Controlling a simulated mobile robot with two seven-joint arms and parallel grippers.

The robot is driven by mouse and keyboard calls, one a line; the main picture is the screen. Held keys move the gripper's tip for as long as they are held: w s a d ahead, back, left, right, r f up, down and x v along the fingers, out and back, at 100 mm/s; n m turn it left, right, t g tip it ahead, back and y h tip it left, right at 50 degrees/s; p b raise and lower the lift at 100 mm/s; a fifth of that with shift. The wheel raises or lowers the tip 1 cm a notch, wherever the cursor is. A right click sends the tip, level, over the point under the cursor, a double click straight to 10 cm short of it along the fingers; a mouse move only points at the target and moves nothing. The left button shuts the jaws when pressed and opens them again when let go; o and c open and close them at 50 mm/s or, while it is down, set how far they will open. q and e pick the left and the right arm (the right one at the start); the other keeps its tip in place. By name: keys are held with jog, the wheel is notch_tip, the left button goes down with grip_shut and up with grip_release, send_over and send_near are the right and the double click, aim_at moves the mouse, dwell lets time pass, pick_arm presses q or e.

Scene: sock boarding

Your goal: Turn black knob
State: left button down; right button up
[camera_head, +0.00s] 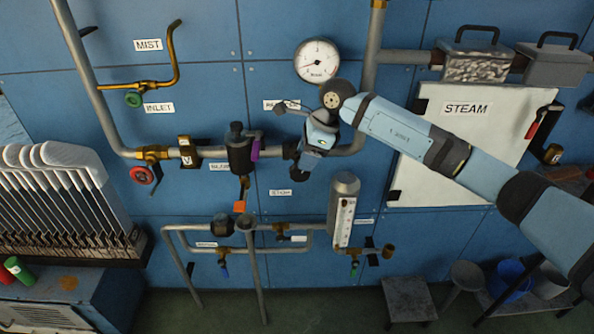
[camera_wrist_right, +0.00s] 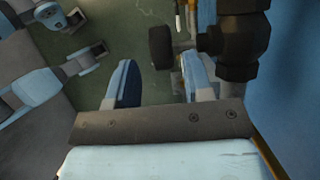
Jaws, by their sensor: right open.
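A small black knob (camera_wrist_right: 160,47) shows in the right wrist view, beyond my fingertips and close to the gap between them. It sits beside a larger black valve body (camera_wrist_right: 241,45) next to the blue wall. My right gripper (camera_wrist_right: 170,80) is open, with one finger on each side of the gap and nothing between them. In the head view my right gripper (camera_head: 307,165) hangs down in front of the horizontal pipe, next to a dark fitting (camera_head: 291,149). The wrist and fingers partly hide that fitting. I cannot tell whether the fingers touch the knob.
A regulator with a black top (camera_head: 238,150) sits on the pipe to the left. A pressure gauge (camera_head: 317,61) is above, and a clear flow meter (camera_head: 343,212) stands below right. A white STEAM panel (camera_head: 466,155) is behind my right arm. A rack of white boards (camera_head: 65,200) stands left.

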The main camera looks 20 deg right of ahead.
aim_at(297, 180)
jog(key=x, duration=0.5)
jog(key=shift+a+f, duration=0.2)
jog(key=shift+f, duration=0.1)
grip_shut()
